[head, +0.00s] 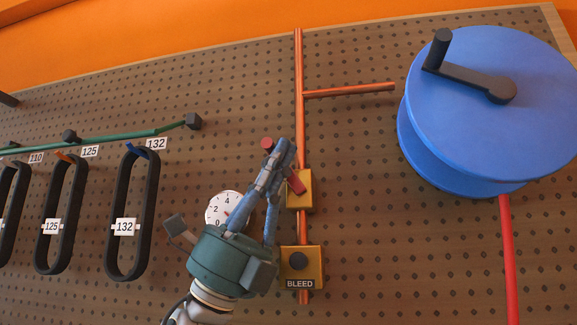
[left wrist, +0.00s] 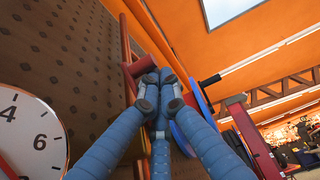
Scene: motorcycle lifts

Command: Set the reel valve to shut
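The reel valve is a yellow block (head: 306,190) on the vertical copper pipe. Its red handle (head: 297,183) slants up and left, with its red end (head: 267,144) showing past my fingers. My left gripper (head: 282,150) lies across the handle and hides its middle. In the left wrist view the blue-grey fingers (left wrist: 160,88) are drawn together at their tips, close to the red handle (left wrist: 139,68). I see no part of the handle clearly held between them; whether they touch it is unclear. My right gripper is not in view.
A yellow valve marked BLEED (head: 316,262) sits below on the same pipe (head: 299,70). A round gauge (head: 216,204) is just left, partly behind my gripper. The blue reel (head: 470,120) with a black crank juts out at right. Black belts (head: 112,225) hang at left.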

